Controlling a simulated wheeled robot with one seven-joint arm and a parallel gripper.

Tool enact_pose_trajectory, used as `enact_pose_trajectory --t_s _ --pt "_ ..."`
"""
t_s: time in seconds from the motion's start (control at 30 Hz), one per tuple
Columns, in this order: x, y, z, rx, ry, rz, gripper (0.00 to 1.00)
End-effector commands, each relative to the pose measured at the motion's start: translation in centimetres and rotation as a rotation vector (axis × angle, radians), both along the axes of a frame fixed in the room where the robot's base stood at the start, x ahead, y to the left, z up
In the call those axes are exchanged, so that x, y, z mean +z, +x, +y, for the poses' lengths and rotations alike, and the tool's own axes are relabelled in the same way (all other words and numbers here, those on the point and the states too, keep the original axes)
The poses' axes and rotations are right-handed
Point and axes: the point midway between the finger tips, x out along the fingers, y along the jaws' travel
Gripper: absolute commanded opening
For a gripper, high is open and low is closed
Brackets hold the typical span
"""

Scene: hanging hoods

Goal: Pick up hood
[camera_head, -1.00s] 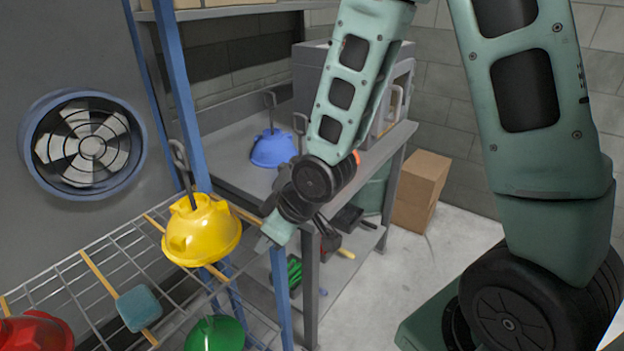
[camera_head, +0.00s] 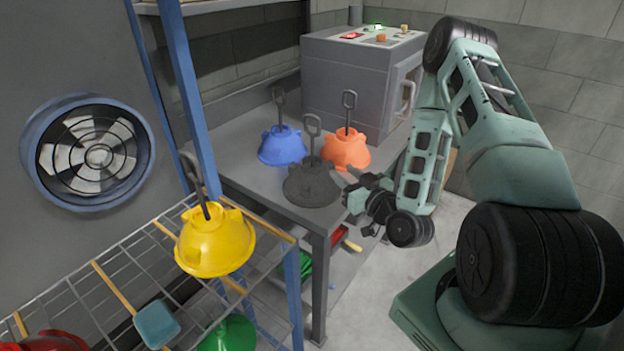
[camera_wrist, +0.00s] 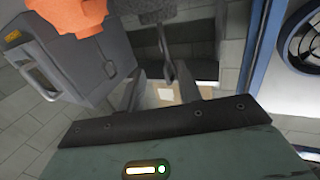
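Blue (camera_head: 282,147), orange (camera_head: 346,150) and dark grey (camera_head: 308,185) hoods stand upright on the grey table, each with a looped hook on top. A yellow hood (camera_head: 214,243) sits on the wire rack at left. My gripper (camera_head: 352,190) is right of the grey hood, in front of the orange one. In the wrist view my gripper (camera_wrist: 160,82) has its fingers apart and holds nothing. The grey hood (camera_wrist: 150,10) and its hook show upside down ahead of the fingers, with the orange hood (camera_wrist: 72,15) to the left. Whether anything touches is unclear.
A grey cabinet (camera_head: 345,75) stands at the table's back, right behind the orange hood. A blue post (camera_head: 188,90) rises between rack and table. Red (camera_head: 55,341) and green (camera_head: 232,333) hoods and a teal brush (camera_head: 156,324) are at the rack. A fan (camera_head: 95,152) is at left.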

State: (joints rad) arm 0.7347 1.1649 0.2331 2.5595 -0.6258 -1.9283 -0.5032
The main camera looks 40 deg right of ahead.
Motion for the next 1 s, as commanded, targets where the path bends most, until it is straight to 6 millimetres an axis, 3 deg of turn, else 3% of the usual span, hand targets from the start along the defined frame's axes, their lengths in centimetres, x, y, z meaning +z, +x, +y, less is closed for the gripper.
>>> enact_pose_trajectory --t_s 0.37,0.47,0.7,1.0 --pt "-0.5 3.9 -0.1 0.002 -0.003 -0.005 0.35" --pt "0.4 5.6 -0.1 0.002 -0.001 -0.001 0.35" --pt "0.3 9.7 -0.3 0.002 0.001 0.0 0.35" --pt "0.5 12.1 -0.2 0.001 0.001 0.0 0.35"
